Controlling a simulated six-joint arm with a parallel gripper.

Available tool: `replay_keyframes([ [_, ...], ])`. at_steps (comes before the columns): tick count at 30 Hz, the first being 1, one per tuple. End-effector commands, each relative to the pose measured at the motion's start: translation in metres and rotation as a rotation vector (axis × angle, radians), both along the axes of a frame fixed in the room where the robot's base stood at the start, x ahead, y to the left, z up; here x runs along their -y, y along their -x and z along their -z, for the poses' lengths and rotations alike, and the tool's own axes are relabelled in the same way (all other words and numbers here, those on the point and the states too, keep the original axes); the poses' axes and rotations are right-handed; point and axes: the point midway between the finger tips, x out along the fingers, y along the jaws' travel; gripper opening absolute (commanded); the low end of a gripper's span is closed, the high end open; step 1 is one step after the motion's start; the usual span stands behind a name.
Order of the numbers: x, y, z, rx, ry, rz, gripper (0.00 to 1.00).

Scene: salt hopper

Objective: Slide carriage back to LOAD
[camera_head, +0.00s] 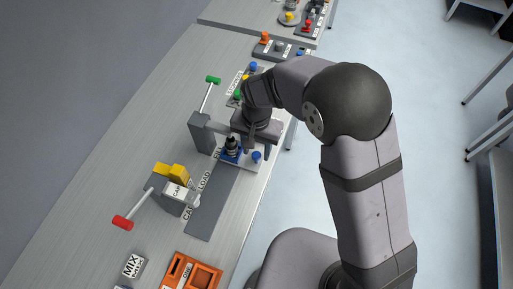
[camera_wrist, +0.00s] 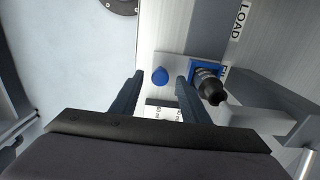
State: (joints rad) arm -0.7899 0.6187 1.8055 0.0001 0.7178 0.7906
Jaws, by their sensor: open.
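The carriage (camera_head: 249,164) is a pale plate with a blue knob (camera_head: 256,156) and a blue socket (camera_head: 229,157) holding a dark bottle (camera_head: 232,144). It sits at the far end of the dark grey track (camera_head: 213,203), beside the grey post. The LOAD label (camera_head: 203,181) lies along the track, nearer the camera; it also shows in the wrist view (camera_wrist: 238,20). My gripper (camera_head: 259,147) is open over the carriage. In the wrist view my gripper (camera_wrist: 160,82) has a finger on each side of the blue knob (camera_wrist: 160,76), with gaps. The bottle (camera_wrist: 210,88) stands just outside the right finger.
A grey post with a green-handled lever (camera_head: 212,80) stands beside the carriage. A grey block with a red-handled lever (camera_head: 124,222) and yellow blocks (camera_head: 171,172) stand left of the track. An orange tray (camera_head: 192,271) lies at the near end. The track's near part is clear.

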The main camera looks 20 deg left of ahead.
Motion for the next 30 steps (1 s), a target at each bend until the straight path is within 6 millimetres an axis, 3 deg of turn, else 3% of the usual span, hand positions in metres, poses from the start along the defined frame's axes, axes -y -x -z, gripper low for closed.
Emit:
replay_keyframes([
  [12,0.000,0.000,0.009,0.000,0.000,0.000,0.42],
  [13,0.000,0.000,0.009,0.000,0.000,0.000,0.39],
  [18,0.000,0.000,0.009,0.000,0.000,0.000,0.00],
  [25,-0.001,0.008,0.009,0.000,0.000,-0.003,0.00],
  [30,-0.001,0.042,0.009,-0.002,0.002,-0.007,0.00],
])
